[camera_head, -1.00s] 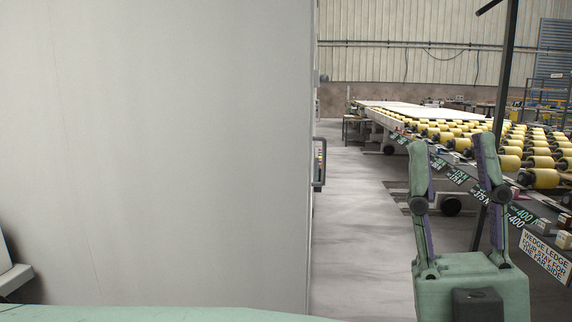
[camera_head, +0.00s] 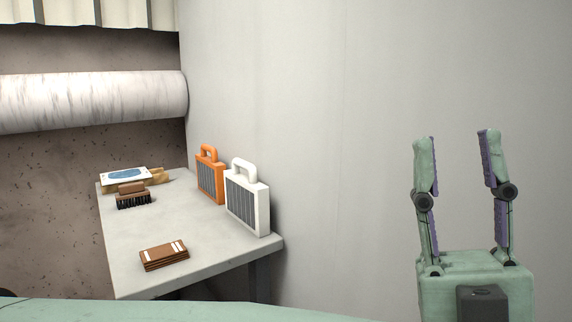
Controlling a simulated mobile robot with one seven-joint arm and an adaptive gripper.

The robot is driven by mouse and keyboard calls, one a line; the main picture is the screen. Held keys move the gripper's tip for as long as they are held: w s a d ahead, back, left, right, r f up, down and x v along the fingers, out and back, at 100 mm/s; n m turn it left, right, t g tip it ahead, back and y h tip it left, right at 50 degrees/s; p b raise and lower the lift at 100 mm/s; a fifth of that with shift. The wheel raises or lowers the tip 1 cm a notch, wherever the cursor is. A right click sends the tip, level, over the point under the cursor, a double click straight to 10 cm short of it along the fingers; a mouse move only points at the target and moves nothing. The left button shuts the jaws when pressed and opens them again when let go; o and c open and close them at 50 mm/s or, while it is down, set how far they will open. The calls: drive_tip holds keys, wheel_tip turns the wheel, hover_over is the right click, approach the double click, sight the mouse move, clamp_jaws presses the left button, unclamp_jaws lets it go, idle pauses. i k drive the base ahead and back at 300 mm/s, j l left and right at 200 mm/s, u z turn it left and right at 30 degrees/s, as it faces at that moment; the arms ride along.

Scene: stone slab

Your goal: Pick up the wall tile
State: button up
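My gripper (camera_head: 458,152) stands upright at the right of the view, with its two fingers well apart and nothing between them. It is in front of a plain pale wall and apart from the slab. No object is clearly marked as the wall tile. A flat white piece with a blue oval (camera_head: 126,174) lies at the far left end of a grey stone slab (camera_head: 195,226), on top of something tan, and looks most like a tile. A low brown stack with white stripes (camera_head: 164,256) lies near the slab's front edge; I cannot tell what it is.
A brown brush with dark bristles (camera_head: 133,195) lies just in front of the white piece. An orange handled case (camera_head: 210,175) and a white handled case (camera_head: 246,198) stand along the slab's right side, by the wall. The slab's middle is clear.

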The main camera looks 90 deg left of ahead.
sight(136, 173)
drive_tip(key=u, duration=3.65)
drive_tip(key=i+j+z, duration=0.1)
drive_tip(key=j, duration=0.25)
drive_tip(key=i+j+z, duration=0.1)
drive_tip(key=i+j, duration=0.35)
drive_tip(key=j, duration=0.3)
drive_tip(key=i+j+z, duration=0.15)
drive_tip(key=j, duration=0.2)
drive_tip(key=i+j+z, duration=0.1)
drive_tip(key=j, duration=0.3)
drive_tip(key=i+j+z, duration=0.1)
drive_tip(key=j, duration=0.3)
drive_tip(key=i+j, duration=0.25)
drive_tip(key=j, duration=0.15)
drive_tip(key=i+j+z, duration=0.1)
drive_tip(key=i+j, duration=0.15)
drive_tip(key=i+j+z, duration=0.1)
drive_tip(key=i+j, duration=0.15)
drive_tip(key=j, duration=0.25)
drive_tip(key=i+j+z, duration=0.1)
drive_tip(key=j, duration=0.3)
drive_tip(key=i, duration=0.1)
